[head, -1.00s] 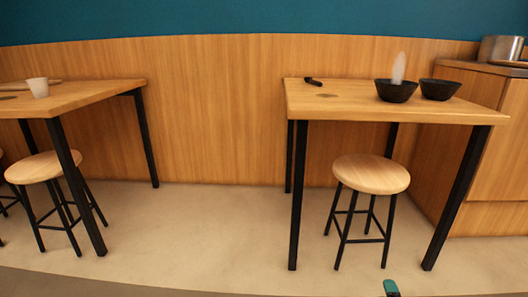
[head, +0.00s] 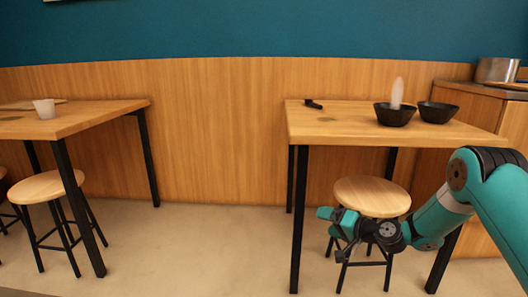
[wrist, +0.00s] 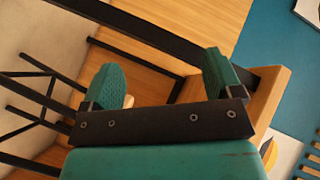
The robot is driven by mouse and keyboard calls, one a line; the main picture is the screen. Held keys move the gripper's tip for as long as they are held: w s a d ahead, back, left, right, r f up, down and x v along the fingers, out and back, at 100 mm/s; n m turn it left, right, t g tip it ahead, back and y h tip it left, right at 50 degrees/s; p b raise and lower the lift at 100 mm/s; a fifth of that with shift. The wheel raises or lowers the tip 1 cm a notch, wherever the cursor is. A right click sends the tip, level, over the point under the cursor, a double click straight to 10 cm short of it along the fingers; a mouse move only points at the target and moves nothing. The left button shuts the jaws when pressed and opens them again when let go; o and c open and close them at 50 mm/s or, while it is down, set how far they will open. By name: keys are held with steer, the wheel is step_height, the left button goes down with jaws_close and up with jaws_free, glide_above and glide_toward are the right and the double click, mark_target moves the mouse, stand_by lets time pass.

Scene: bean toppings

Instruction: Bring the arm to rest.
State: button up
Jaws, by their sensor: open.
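My gripper (head: 336,226) shows at the lower right of the head view, on my teal arm that reaches in from the right edge. It hangs in front of the right table, below the tabletop, and partly covers the stool there. In the wrist view my gripper (wrist: 165,76) has its two teal fingers well apart with nothing between them. The wrist picture is strongly tilted.
The right table (head: 340,130) carries two dark bowls (head: 394,117) (head: 438,114), one with a pale upright thing in it, and a small black item (head: 313,104). A stool (head: 372,196) stands beneath. A left table (head: 100,117) holds a white cup (head: 44,109). Floor between tables is clear.

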steer(key=s+a+r+n+g+h+p, duration=0.1)
steer(key=s+a+r+n+g, duration=0.35)
steer(key=s+r, duration=0.4)
steer(key=s+a+r+n+g+p, duration=0.1)
steer(key=s+a+r+n+g, duration=0.3)
steer(key=s+r, duration=0.5)
steer(key=s+d+r+n+g+h+p, duration=0.1)
steer(key=s+d+r+h, duration=0.15)
steer(key=s, duration=1.05)
steer(key=s+d+r+n+g+h, duration=0.1)
steer(key=s+r+h, duration=0.25)
steer(key=s, duration=0.85)
step_height(320, 180, up, 38)
steer(key=p, duration=3.8)
steer(key=shift+s+d+y, duration=0.15)
steer(key=shift+s+y, duration=0.2)
steer(key=shift+y, duration=0.05)
